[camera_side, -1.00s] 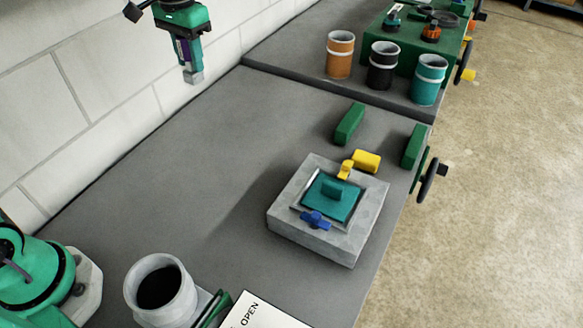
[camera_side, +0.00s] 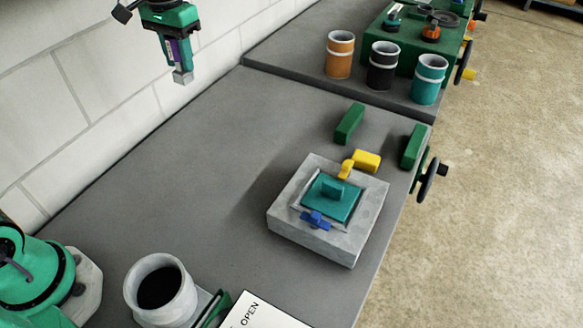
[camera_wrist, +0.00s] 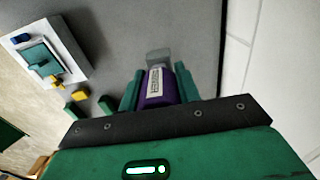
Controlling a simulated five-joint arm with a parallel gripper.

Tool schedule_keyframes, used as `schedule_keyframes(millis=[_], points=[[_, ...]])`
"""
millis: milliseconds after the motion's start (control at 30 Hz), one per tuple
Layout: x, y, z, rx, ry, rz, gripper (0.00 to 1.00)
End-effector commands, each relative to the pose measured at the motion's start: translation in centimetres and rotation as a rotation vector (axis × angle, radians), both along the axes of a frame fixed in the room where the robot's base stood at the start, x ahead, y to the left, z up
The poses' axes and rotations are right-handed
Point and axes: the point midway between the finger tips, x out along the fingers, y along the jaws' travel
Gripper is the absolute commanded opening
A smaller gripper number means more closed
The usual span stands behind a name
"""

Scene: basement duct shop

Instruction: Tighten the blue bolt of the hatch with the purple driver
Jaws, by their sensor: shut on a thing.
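My gripper (camera_side: 174,48) is at the top left of the side view, raised above the bench near the wall. It is shut on the purple driver (camera_wrist: 159,88), whose grey end (camera_side: 183,77) points down. The hatch is a teal lid (camera_side: 329,199) with a raised handle, set in a grey block (camera_side: 320,243) on the bench. The blue bolt (camera_side: 316,219) sits at the hatch's near edge, and a yellow latch piece (camera_side: 346,168) is at its far edge. The driver is well apart from the hatch, which shows at the upper left of the wrist view (camera_wrist: 43,57).
A yellow block (camera_side: 367,160) and two green blocks (camera_side: 349,124) (camera_side: 413,146) stand beyond the hatch. Orange, black and teal cans (camera_side: 429,80) stand at the back. A grey cup (camera_side: 160,287) and an "OPEN" card (camera_side: 262,312) are in front. The bench's middle is clear.

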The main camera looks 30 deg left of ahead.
Motion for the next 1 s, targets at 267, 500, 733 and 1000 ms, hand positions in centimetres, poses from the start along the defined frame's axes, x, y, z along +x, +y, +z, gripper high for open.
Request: schedule_keyframes(millis=[267, 500, 733, 1000], points=[[0.3, -1.6, -0.2, 0.0, 0.0, -0.004, 0.1], [0.7, -6.6, -1.1, 0.0, 0.0, -0.008, 0.1], [0.3, -13.6, -2.2, 0.0, 0.0, -0.009, 0.1], [-1.5, -21.9, -3.6, 0.0, 0.001, -0.008, 0.1]])
